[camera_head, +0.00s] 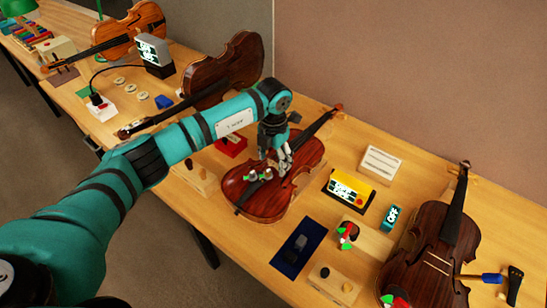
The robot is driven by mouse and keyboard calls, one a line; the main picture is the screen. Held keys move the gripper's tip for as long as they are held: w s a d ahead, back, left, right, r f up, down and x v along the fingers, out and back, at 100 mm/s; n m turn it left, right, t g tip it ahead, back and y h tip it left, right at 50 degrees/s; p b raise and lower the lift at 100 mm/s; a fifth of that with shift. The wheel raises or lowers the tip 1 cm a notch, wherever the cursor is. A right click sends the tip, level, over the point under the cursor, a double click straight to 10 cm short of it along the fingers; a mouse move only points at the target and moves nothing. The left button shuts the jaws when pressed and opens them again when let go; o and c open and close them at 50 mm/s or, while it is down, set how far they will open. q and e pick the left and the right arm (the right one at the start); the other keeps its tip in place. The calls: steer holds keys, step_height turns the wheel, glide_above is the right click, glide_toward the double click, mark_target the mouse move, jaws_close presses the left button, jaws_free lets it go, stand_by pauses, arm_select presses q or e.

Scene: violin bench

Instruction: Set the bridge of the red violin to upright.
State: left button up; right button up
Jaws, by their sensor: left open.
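The red violin (250,203) lies face up on the bench, its neck pointing to the back right. My left arm comes in from the left over it. My left gripper (284,164) points down over the upper part of the violin's body and is open. I see nothing held in it. Small pale and green pieces (260,175) show on the violin's top just left of the gripper. I cannot make out the bridge clearly or tell whether it is upright or tilted. My right gripper is not in view.
A dark brown violin (425,262) lies at the right. A yellow box (348,188) and a white slotted block (380,164) stand right of the red violin. A dark blue mat (295,248) lies in front.

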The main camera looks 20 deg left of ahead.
arm_select(q)
steer(key=c, duration=1.2)
steer(key=shift+o, duration=0.2)
steer(key=shift+w+f+b, duration=0.15)
steer(key=shift+f+b, duration=0.05)
steer(key=shift+b, duration=0.35)
steer(key=shift+w+g+b, duration=0.1)
steer(key=shift+g+b, duration=0.3)
steer(key=shift+g, duration=0.1)
steer(key=shift+d+r+g+y+b, duration=0.1)
steer(key=shift+r+g+y+b, duration=0.05)
steer(key=shift+g+y+b, duration=0.15)
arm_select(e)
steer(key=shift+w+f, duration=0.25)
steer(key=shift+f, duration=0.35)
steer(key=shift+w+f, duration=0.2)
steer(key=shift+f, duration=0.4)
arm_select(q)
steer(key=shift+r, duration=0.1)
steer(key=o, duration=1.2)
steer(key=shift+c, duration=0.2)
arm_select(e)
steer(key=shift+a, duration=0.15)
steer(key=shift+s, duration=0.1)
